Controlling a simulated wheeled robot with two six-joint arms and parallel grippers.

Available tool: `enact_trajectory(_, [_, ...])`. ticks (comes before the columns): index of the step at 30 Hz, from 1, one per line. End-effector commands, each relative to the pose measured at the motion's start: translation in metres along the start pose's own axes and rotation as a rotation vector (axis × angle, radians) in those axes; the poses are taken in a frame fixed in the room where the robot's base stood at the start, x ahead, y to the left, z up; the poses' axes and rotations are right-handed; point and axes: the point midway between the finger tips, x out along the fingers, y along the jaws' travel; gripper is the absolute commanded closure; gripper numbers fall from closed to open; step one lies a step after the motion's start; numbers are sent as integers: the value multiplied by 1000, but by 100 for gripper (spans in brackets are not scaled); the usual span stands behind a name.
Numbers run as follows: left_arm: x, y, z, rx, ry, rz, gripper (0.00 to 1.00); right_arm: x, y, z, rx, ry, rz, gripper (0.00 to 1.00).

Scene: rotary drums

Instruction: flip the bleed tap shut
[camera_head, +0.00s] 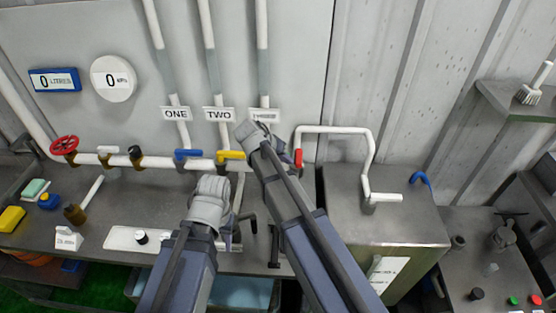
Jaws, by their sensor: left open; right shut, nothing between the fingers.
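No label names the bleed tap legibly, so I cannot tell which tap it is. Along the white pipe are a black-handled tap (135,153), a blue-handled tap (187,155) and a yellow-handled tap (231,155). A red-handled tap (298,158) stands to the right, by the bent white pipe. A small black handle (253,222) shows low between my arms. My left gripper (212,184) is open, in front of and below the blue and yellow taps. My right gripper (256,128) is shut and empty, near the third label; my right arm hides part of the pipe there.
A red handwheel (64,146) is on the pipe at left. Signs ONE (176,114) and TWO (219,114) mark two upright pipes. A steel tank (405,228) with a bent white pipe (367,150) stands at right.

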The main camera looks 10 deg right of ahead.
Motion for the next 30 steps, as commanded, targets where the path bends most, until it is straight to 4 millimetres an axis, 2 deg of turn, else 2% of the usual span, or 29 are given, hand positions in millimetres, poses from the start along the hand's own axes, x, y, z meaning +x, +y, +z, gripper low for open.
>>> enact_trajectory(15, [0,0,0,0,0,0,50,2,4,0,-2,2,-2,100])
enact_trajectory(30, [0,0,0,0,0,0,50,4,11,4,-78,42,-43,100])
